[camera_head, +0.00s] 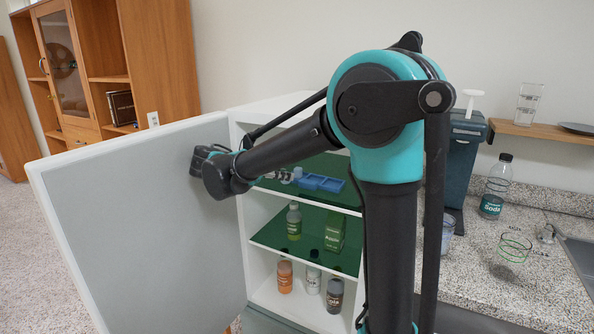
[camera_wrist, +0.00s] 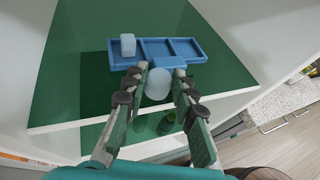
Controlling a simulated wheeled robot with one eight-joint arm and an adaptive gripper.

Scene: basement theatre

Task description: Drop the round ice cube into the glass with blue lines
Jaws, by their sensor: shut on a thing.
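The round ice cube (camera_wrist: 158,84), pale and whitish, is between the fingertips of my gripper (camera_wrist: 160,82) in the wrist view. My gripper is shut on it, at the near edge of a blue ice tray (camera_wrist: 155,55). In the head view my gripper (camera_head: 284,176) is inside the open fridge at the upper green shelf, near the tray (camera_head: 322,183). A bluish glass (camera_head: 447,231) stands on the counter, partly hidden by my arm. Its lines are too small to make out. A glass with green lines (camera_head: 515,246) stands farther right.
A paler, blocky ice cube (camera_wrist: 128,44) sits in the tray's left compartment. The open fridge door (camera_head: 130,220) stands left of my arm. Bottles fill lower shelves. A soda bottle (camera_head: 495,188) stands on the counter (camera_head: 500,290), whose front is clear.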

